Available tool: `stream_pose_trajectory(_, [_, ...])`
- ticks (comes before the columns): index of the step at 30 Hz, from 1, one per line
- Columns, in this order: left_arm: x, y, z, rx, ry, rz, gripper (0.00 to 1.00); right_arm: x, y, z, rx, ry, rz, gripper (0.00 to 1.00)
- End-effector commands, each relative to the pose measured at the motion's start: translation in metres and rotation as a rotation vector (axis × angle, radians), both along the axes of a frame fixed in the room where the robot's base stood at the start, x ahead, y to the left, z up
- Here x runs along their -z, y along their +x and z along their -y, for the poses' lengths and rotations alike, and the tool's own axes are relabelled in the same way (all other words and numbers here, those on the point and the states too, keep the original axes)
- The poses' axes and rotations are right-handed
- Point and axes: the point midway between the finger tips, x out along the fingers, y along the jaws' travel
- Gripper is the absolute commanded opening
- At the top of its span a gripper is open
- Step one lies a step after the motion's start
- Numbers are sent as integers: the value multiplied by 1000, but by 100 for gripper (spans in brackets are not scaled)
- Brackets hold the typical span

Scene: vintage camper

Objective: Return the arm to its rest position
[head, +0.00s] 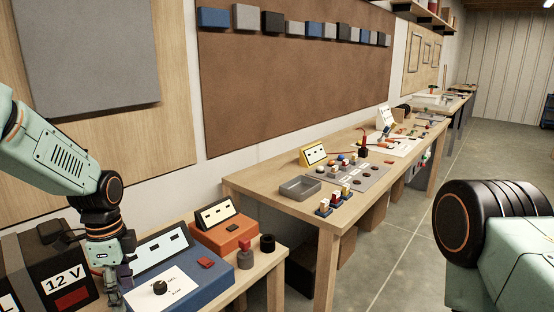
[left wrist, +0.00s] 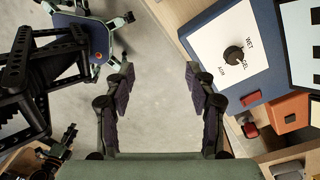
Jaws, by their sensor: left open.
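My left arm (head: 60,150) comes in from the left in the head view and bends downward at its black joints. My left gripper (head: 118,283) hangs at the front left edge of a blue box with a dial. In the left wrist view the left gripper (left wrist: 163,90) has its two dark fingers wide apart, with only grey floor between them. It holds nothing. The blue box (left wrist: 215,40) lies to the right of the fingers in that view. A part of my right arm (head: 495,240) shows at the right of the head view; its gripper is out of frame.
A black 12 V battery box (head: 25,262) stands beside the left gripper. The blue box (head: 205,285) and an orange box (head: 228,237) share the near bench. A long wooden bench (head: 250,185) with small parts runs along the wall. The floor (head: 400,240) to the right is open.

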Motion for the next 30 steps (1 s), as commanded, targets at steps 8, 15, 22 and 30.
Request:
stream_pose_trajectory(8, [6, 32, 6, -267, -21, 157, 55, 0, 0, 0, 0, 0, 0, 40])
stream_pose_trajectory(15, [33, 38, 25, -553, -98, 287, 55, 3, 0, 0, 0, 0, 0, 40])
stream_pose_trajectory(22, [119, -7, 54, -936, -196, 342, 55, 25, 0, 0, 0, 0, 0, 40])
stream_pose_trajectory(30, [235, -133, 75, -1323, -208, 289, 55, 65, 0, 0, 0, 0, 0, 40])
